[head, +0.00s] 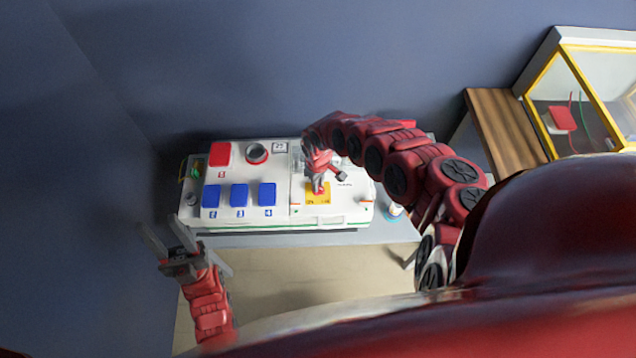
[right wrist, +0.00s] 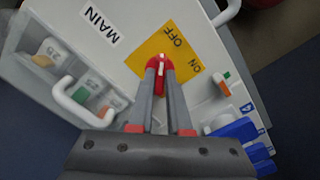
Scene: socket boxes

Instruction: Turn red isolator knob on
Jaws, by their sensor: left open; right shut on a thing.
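The red isolator knob (right wrist: 160,61) sits on a yellow plate (right wrist: 190,62) marked OFF and ON, on a white panel beside a MAIN label (right wrist: 100,25). In the right wrist view my right gripper (right wrist: 161,70) is shut on the knob, with one finger on each side of it. The fingers hide part of the knob, so I cannot tell its exact setting. In the head view the yellow plate (head: 322,199) lies under my right gripper (head: 318,187). My left gripper (head: 182,246) is open and empty, left of and in front of the box.
The white socket box (head: 300,218) stands on a grey table (head: 395,232) against a wall. A yellow-framed case (head: 590,95) stands on a wooden table at the right.

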